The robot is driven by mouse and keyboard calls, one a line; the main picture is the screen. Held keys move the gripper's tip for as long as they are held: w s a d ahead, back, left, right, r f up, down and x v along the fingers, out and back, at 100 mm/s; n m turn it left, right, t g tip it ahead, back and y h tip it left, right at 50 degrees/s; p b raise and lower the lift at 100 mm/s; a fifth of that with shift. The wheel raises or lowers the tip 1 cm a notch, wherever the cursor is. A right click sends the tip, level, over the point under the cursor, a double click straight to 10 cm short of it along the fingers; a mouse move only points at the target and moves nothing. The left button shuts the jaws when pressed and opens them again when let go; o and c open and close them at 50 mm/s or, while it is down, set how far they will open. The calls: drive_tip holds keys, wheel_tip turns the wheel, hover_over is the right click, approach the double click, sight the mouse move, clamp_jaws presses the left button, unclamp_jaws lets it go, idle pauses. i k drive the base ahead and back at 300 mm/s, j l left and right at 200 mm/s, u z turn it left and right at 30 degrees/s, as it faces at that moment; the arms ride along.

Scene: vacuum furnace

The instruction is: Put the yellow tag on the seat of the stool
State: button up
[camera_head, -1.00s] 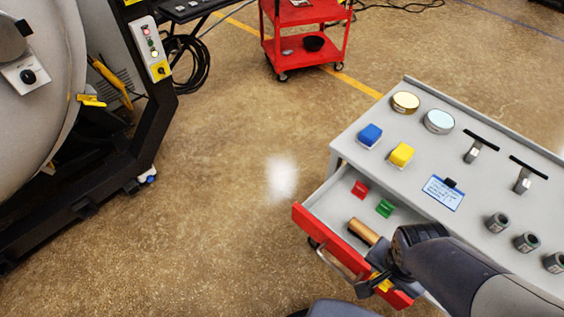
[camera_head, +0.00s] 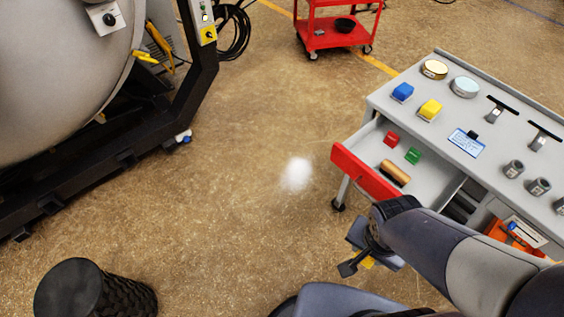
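My gripper (camera_head: 354,258) is over the floor at the lower middle, left of the cart and in front of its open drawer. A small yellow piece, which looks like the yellow tag (camera_head: 367,263), shows at its fingers and moves with it. The fingers are small and partly hidden by my wrist, but they appear shut on the tag. A black round thing with a flat top and ribbed side, apparently the stool (camera_head: 73,287), stands at the lower left. It is cut by the bottom edge, and its seat looks bare. My gripper is well to its right.
The grey cart (camera_head: 390,101) has an open red-fronted drawer (camera_head: 366,173) holding a red block (camera_head: 391,138), a green block (camera_head: 412,156) and a copper cylinder (camera_head: 396,172). The furnace (camera_head: 60,80) and its black frame fill the upper left. Open floor lies between.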

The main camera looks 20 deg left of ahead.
sight(66, 293)
drive_tip(key=u, duration=3.1)
drive_tip(key=i+l+u, duration=0.15)
drive_tip(key=u, duration=0.2)
drive_tip(key=i+l+u, duration=0.2)
drive_tip(key=u, duration=0.15)
drive_tip(key=i+l+u, duration=0.1)
drive_tip(key=u, duration=0.2)
drive_tip(key=i+l, duration=0.15)
drive_tip(key=l, duration=0.2)
drive_tip(key=i+l, duration=0.15)
drive_tip(key=l, duration=0.2)
drive_tip(key=i+l, duration=0.15)
drive_tip(key=l, duration=0.25)
drive_tip(key=i+l, duration=0.15)
drive_tip(key=l, duration=0.2)
drive_tip(key=i+l, duration=0.2)
drive_tip(key=l, duration=0.15)
drive_tip(key=i+l, duration=0.15)
drive_tip(key=l, duration=0.2)
drive_tip(key=i+l, duration=0.15)
drive_tip(key=l, duration=0.2)
